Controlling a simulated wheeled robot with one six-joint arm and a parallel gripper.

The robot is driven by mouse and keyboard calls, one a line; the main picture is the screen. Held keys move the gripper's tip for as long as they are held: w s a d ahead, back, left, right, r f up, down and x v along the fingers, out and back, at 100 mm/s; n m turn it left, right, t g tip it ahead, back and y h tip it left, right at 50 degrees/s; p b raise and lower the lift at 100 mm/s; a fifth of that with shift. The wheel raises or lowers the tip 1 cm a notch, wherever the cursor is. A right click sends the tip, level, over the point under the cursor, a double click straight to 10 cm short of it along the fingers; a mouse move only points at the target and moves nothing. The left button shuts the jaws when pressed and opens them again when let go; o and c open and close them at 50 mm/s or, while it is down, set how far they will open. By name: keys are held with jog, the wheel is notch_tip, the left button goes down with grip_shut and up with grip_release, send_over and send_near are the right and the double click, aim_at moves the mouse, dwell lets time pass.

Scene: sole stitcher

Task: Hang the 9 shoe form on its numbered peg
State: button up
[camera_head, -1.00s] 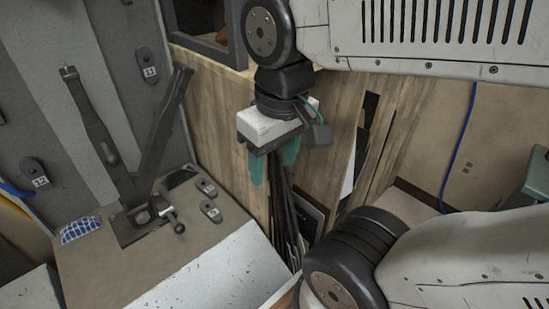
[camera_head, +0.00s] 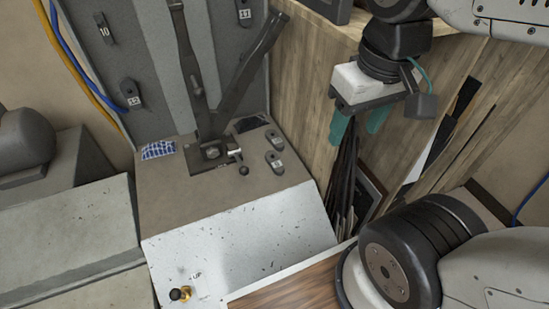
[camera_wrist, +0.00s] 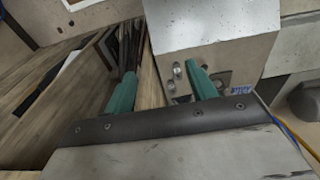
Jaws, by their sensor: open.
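Two small dark forms with white number labels lie on the machine's tan ledge (camera_head: 165,205), the upper form (camera_head: 274,138) and the lower form (camera_head: 275,162). Their numbers are too small to read surely, so I cannot tell which is the 9. Similar dark labelled pieces are on the grey upright panel (camera_head: 160,50): one marked 10 (camera_head: 103,28), one 12 (camera_head: 130,93), one apparently 11 (camera_head: 243,12). Any pegs under them are hidden. My gripper (camera_head: 357,123) is open and empty, right of the ledge forms and apart from them. Its teal fingers also show in the wrist view (camera_wrist: 160,70).
A speckled white slope (camera_head: 240,235) lies in front.

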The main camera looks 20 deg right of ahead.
dwell(0.5)
jog(key=g, duration=0.1)
send_near(275, 161)
jog(key=shift+w, duration=0.1)
jog(key=shift+f, duration=4.4)
grip_shut()
